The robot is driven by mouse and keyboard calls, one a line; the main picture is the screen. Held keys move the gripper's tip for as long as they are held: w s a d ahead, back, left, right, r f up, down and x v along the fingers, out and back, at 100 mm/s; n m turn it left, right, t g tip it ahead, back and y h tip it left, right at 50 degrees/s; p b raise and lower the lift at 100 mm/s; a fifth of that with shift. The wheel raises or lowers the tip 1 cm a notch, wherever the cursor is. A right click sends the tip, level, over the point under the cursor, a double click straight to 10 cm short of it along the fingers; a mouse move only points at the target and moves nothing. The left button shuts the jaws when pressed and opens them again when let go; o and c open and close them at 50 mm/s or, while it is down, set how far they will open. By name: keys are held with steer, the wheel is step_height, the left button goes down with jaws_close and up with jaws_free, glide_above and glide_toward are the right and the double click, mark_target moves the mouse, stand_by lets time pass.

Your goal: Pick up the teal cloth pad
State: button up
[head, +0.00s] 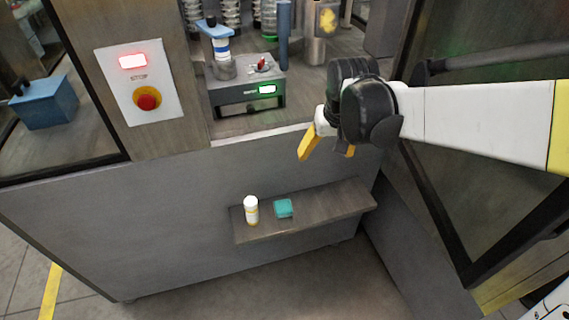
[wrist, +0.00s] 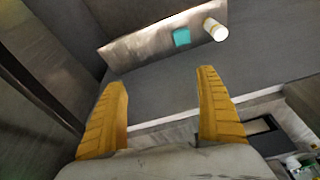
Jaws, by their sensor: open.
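The teal cloth pad (head: 284,208) lies on a narrow shelf (head: 330,208) on the front of the grey machine. In the wrist view the pad (wrist: 181,37) shows on the shelf (wrist: 135,50), beyond my fingertips and apart from them. My gripper (head: 328,152) is above the shelf and to the right of the pad in the head view. Its two yellow fingers (wrist: 164,88) are spread wide in the wrist view, with nothing between them.
A white bottle with a yellow band (head: 251,210) stands just left of the pad on the shelf. A red stop button (head: 147,98) is on the panel at left. A labelling unit (head: 250,88) sits in the opening above. The shelf's right part is bare.

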steer(key=w+a+f+g, duration=0.1)
steer(key=w+a+f, duration=0.25)
steer(key=f, duration=0.35)
steer(key=w+a+f+g, duration=0.1)
steer(key=w+a+f, duration=0.2)
steer(key=w+f, duration=0.35)
steer(key=n+g+b, duration=0.1)
steer(key=b, duration=0.2)
glide_above(283, 206)
steer(key=shift+h, duration=0.3)
steer(key=f, duration=1.6)
steer(key=shift+w+d+f, duration=0.15)
steer(key=shift+w+f, duration=0.1)
steer(key=shift+f, duration=0.05)
steer(key=f+b, duration=0.1)
steer(key=f, duration=0.1)
steer(key=f+b, duration=0.2)
steer(key=f, duration=0.1)
steer(key=shift+s+f, duration=0.2)
steer(key=shift+f, duration=0.05)
steer(key=shift+r, duration=0.1)
steer(key=c, duration=1.2)
